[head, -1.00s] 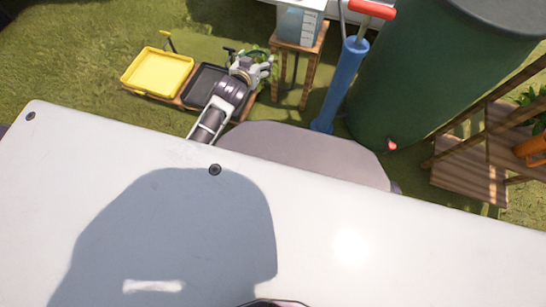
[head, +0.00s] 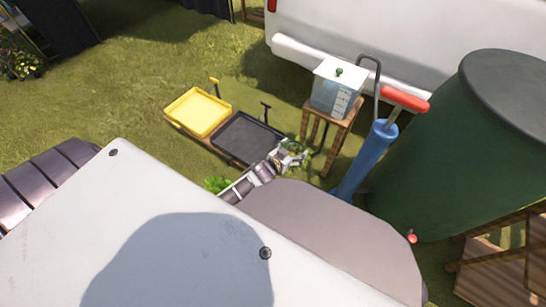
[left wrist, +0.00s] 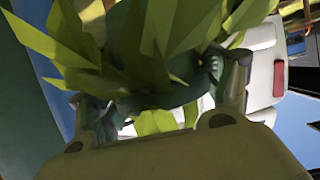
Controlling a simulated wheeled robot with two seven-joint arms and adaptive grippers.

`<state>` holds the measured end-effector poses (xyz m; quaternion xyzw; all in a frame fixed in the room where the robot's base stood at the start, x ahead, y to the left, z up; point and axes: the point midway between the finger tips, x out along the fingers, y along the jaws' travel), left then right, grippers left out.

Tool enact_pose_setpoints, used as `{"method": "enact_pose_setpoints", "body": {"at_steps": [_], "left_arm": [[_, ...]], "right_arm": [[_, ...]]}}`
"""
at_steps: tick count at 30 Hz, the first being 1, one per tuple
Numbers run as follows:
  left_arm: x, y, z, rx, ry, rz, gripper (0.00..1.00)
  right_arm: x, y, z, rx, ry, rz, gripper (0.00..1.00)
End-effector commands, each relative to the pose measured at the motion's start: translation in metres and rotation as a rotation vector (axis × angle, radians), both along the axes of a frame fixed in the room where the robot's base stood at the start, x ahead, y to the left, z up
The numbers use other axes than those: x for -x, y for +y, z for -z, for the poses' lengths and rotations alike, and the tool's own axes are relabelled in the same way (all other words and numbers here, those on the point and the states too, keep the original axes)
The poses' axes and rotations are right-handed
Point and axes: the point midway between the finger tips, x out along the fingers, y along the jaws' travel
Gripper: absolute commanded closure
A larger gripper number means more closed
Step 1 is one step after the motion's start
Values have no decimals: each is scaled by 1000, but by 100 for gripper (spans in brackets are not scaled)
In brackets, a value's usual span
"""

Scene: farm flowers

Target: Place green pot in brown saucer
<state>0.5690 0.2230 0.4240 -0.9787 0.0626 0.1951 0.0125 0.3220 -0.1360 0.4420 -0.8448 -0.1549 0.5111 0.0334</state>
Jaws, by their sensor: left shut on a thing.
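My left gripper (head: 296,152) is right of the black tray in the head view. It is shut on the green pot, and green leaves show beside the fingers. In the left wrist view, the dark green pot (left wrist: 150,98) sits between the fingers of the left gripper (left wrist: 160,108), with broad leaves (left wrist: 165,40) covering much of it. In the head view the pot is too small to make out. I see no brown saucer in either view. My right gripper is out of view.
A yellow tray (head: 199,111) and a black tray (head: 246,139) lie on a wooden base on the grass. A small wooden table (head: 334,118) holds a clear container (head: 337,92). A blue pump (head: 367,157), a green barrel (head: 455,150) and wooden steps (head: 500,262) stand right.

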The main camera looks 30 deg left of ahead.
Motion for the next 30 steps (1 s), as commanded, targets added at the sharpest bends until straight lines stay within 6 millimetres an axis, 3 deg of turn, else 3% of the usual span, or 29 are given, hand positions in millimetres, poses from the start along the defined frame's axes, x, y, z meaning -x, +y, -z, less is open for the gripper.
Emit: {"method": "enact_pose_setpoints", "body": {"at_steps": [6, 17, 30], "left_arm": [[22, -3, 52, -2, 3, 61, 54], [70, -9, 127, -1, 3, 175, 54], [158, -7, 204, -1, 3, 345, 54]], "right_arm": [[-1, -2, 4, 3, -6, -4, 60], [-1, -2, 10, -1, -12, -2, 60], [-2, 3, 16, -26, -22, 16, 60]]}}
